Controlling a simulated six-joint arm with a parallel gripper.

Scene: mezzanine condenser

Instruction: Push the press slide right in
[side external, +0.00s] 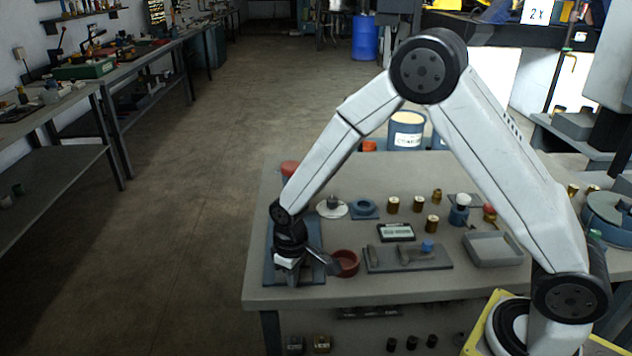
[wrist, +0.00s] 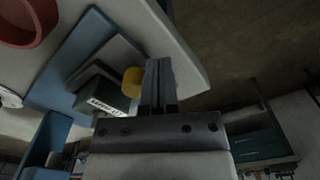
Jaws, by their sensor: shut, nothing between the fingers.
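The press stands on a blue base plate (side external: 312,232) at the table's left end and is mostly hidden behind my gripper in the side view. In the wrist view its blue plate (wrist: 82,45) carries grey steps, a dark green labelled block (wrist: 107,97) and a round yellow knob (wrist: 132,80). The knob appears to be the end of the slide; how far in the slide sits is unclear. My gripper (side external: 289,277) is shut and empty, low at the press. In the wrist view its fingertips (wrist: 159,66) are right beside the knob; I cannot tell whether they touch.
A red bowl (side external: 346,262) stands just right of the press and also shows in the wrist view (wrist: 28,18). A grey fixture plate (side external: 432,263), a shallow tray (side external: 493,247) and several brass cylinders lie farther right. The table's left edge is close to my gripper.

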